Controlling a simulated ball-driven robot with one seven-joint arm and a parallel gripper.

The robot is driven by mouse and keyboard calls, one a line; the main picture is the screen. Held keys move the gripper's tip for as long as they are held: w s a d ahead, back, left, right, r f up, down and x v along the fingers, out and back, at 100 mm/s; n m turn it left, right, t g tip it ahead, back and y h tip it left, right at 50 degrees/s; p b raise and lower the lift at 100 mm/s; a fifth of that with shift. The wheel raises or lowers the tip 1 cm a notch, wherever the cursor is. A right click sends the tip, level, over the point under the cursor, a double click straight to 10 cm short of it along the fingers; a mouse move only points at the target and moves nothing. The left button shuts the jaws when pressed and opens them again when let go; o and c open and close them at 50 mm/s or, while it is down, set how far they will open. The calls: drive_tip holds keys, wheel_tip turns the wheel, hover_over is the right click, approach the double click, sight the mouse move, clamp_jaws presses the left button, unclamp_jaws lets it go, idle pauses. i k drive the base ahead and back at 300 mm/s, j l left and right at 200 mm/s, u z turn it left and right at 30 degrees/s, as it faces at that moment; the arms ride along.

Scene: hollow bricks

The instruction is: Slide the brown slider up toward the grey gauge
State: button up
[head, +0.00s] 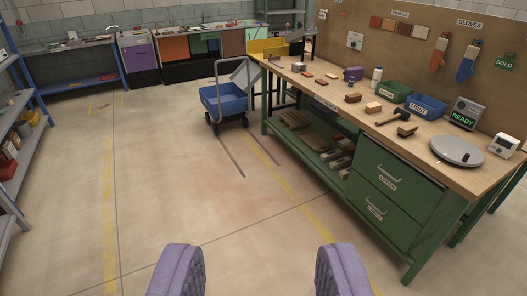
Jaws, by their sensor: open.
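My gripper (260,258) shows at the bottom of the view, with two purple fingers wide apart and only floor between them. It is well away from the wooden-topped workbench on the right. A grey box with a lit green READY display (467,114) stands at the back of the bench; I cannot tell whether it is the grey gauge. A small brown block (408,130) and a brown piece (353,98) lie on the bench top. They are too small to tell which, if any, is the brown slider.
The workbench has green drawers (388,180). On it are a round grey plate (457,151), a blue bin (427,107), a green bin (393,91) and a white device (507,144). A cart with a blue tub (224,101) stands ahead. The floor before me is clear.

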sight(275, 58)
drive_tip(key=i, duration=6.2)
drive_tip(key=i+z, duration=0.15)
drive_tip(key=i, duration=0.5)
drive_tip(key=i+j+z, duration=0.15)
drive_tip(key=i, duration=0.55)
